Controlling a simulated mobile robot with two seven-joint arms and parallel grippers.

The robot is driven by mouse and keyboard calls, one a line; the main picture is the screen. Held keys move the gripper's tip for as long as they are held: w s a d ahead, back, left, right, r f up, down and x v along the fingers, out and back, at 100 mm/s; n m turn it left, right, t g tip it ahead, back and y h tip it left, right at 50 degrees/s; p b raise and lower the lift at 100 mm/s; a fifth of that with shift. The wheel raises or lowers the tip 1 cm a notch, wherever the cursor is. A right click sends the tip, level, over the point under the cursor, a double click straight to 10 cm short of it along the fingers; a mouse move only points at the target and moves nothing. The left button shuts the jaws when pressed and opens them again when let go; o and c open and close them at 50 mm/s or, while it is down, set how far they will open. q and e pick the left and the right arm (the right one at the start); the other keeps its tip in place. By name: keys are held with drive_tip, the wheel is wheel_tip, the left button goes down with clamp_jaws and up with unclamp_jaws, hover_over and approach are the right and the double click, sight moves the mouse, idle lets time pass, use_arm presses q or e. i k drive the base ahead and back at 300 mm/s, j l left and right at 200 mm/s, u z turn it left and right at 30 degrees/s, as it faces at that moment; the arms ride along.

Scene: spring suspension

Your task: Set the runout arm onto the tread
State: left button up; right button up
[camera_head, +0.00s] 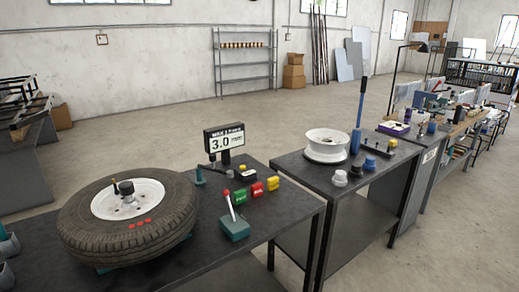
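A black tyre on a white rim (127,198) lies flat on the dark bench at the left, with its tread (130,245) around the outer side. Red marks show on its upper sidewall, and a dark hub piece stands at its centre. A small teal post (199,176) stands close to the tyre's right side. A teal box with a red-tipped lever (235,228) sits on the bench to the right of the tyre. I cannot tell for sure which of these is the runout arm. Neither of my grippers shows.
A display reading 3.0 (225,142) stands behind the tyre. Green, red and yellow blocks (257,189) lie near the bench's right edge. A second bench holds a white rim (326,145) and a blue-handled tool (359,110). Teal-grey cylindrical items (8,243) show at the left edge.

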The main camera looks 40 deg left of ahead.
sight(212, 157)
drive_tip(key=i+u, duration=0.15)
drive_tip(key=i, duration=0.25)
drive_tip(key=i+l+u, duration=0.15)
drive_tip(key=i, duration=0.25)
drive_tip(key=i+l+u, duration=0.15)
drive_tip(key=i, duration=0.25)
drive_tip(key=i+l+u, duration=0.2)
drive_tip(key=i+u, duration=0.25)
drive_tip(key=i+l+u, duration=0.25)
drive_tip(key=u, duration=0.2)
drive_tip(key=l, duration=0.1)
